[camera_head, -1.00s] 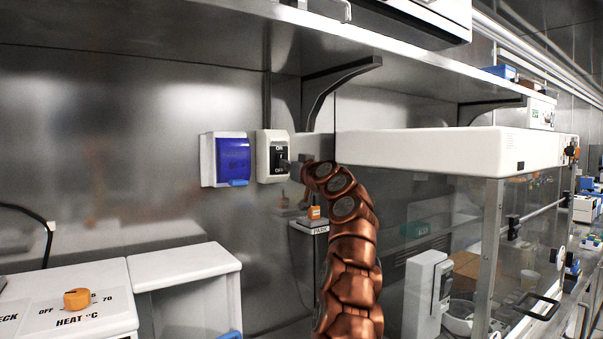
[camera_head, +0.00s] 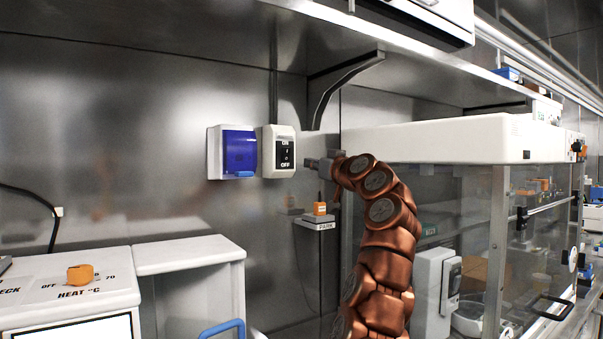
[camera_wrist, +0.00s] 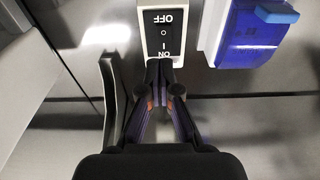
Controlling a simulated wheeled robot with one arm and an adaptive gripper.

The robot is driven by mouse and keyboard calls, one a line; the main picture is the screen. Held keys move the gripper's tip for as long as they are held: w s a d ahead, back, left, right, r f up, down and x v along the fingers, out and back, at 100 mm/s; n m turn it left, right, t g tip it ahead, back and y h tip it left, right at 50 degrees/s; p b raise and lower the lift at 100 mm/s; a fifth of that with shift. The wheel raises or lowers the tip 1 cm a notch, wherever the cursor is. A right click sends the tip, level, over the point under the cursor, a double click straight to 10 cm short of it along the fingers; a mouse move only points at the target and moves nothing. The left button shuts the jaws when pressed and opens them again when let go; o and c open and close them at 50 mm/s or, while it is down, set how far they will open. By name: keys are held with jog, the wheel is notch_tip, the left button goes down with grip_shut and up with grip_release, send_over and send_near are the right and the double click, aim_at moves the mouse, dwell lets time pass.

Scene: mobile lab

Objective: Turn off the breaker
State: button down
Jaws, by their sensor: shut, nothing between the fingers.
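The breaker (camera_head: 265,152) is a pale box on the steel wall. Its black switch plate reads ON at the top and OFF at the bottom. In the wrist view the breaker (camera_wrist: 142,28) appears upside down, with OFF above and ON below. I cannot tell which way the switch is pressed. My gripper (camera_head: 308,163) is in front and to the right of the breaker, with a small gap in the head view. In the wrist view its fingertips (camera_wrist: 160,66) are together and empty, overlapping the picture just below the ON label.
A blue-covered wall box (camera_head: 239,152) is left of the breaker. A shelf bracket (camera_head: 322,95) is above right, and a small PARK stand (camera_head: 318,225) is below. A glass-sided cabinet (camera_head: 440,140) is on the right. A HEAT panel (camera_head: 80,285) is at lower left.

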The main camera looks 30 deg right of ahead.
jog(key=shift+s+d+f+b, duration=0.15)
jog(key=shift+s+b, duration=0.15)
jog(key=shift+s, duration=0.65)
jog(key=shift+s+a+f+b, duration=0.1)
jog(key=shift+s+b, duration=0.2)
jog(key=shift+s, duration=0.65)
jog(key=shift+d, duration=0.1)
